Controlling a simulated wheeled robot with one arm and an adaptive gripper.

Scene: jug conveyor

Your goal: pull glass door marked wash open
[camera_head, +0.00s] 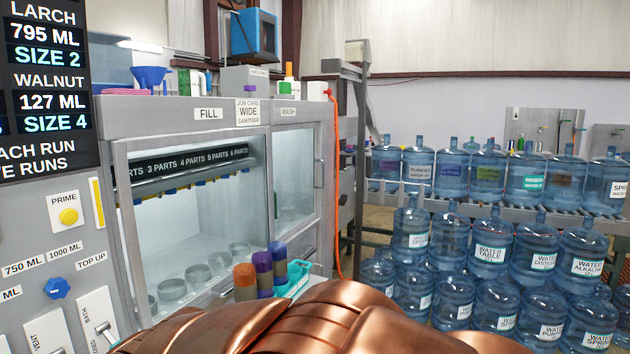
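The WASH label (288,112) sits on the grey frame above the right-hand glass door (294,180). This door is narrower than its neighbour and appears shut in its frame. A slim handle (319,174) shows at its right edge. A copper-coloured part of my arm crosses the bottom of the view, in front of the cabinet's lower right. My gripper is not in view, so its distance from the door cannot be told.
The larger FILL door (200,215) is left of the wash door. An orange hose (337,190) hangs just right of the handle. Several bottles stand in a teal holder (297,278) before the cabinet. Blue water jugs (490,245) crowd the right side.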

